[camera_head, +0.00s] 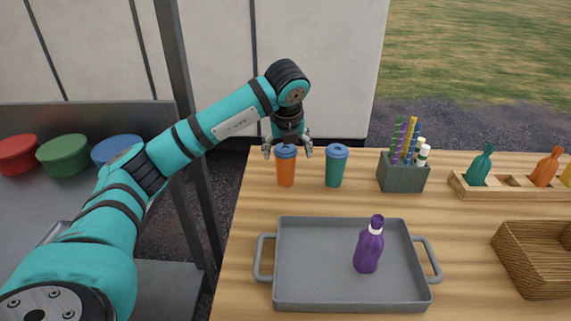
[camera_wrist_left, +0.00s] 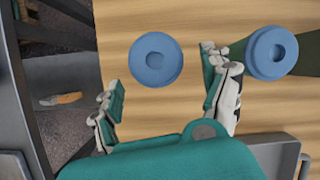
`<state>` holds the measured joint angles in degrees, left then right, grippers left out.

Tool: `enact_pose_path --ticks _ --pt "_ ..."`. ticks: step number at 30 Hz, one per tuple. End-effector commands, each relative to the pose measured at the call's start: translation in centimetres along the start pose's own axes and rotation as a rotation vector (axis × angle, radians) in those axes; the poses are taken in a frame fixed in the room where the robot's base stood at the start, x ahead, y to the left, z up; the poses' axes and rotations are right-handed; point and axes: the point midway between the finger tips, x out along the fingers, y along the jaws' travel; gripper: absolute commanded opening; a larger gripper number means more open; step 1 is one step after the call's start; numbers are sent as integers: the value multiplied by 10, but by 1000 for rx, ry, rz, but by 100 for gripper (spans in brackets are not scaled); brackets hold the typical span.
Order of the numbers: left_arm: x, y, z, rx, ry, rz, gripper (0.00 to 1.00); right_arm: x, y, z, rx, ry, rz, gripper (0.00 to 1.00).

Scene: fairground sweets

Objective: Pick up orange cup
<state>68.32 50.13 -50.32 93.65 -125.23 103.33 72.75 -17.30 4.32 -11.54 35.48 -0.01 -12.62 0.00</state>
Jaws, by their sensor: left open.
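The orange cup (camera_head: 286,171) with a blue lid stands upright on the wooden table near its back left. My left gripper (camera_head: 288,150) is open and points down over this cup, with its fingers at about lid height on either side in the head view. In the left wrist view, the round blue lid (camera_wrist_left: 156,60) lies ahead of the gap between the open fingers (camera_wrist_left: 162,92). I cannot tell whether a finger touches the cup. A teal cup (camera_head: 335,170) with a blue lid stands just to the right; its lid (camera_wrist_left: 271,52) is close to the right finger in the wrist view.
A grey tray (camera_head: 318,296) with a purple bottle (camera_head: 368,248) stands in front. A dark holder (camera_head: 402,178) with straws, a wooden bottle rack (camera_head: 500,191) and a wicker basket (camera_head: 532,275) are to the right. Red, green and blue tubs (camera_head: 64,158) are at the left.

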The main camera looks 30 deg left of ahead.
Motion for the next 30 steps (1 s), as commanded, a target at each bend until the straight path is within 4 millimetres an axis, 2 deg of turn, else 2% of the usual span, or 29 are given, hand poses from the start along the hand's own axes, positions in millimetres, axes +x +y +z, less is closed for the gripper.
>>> enact_pose_path --ticks 12,20,23,30 --pt "50 2 3 0 2 0 81 -9 3 -1 -1 1 3 68" --pt "53 2 3 1 1 -1 81 -9 5 -2 -1 2 6 68" --pt "53 2 3 1 1 -1 70 -9 6 -2 -1 2 7 68" --pt "53 2 3 1 1 -1 39 -9 6 -2 -1 2 7 68"
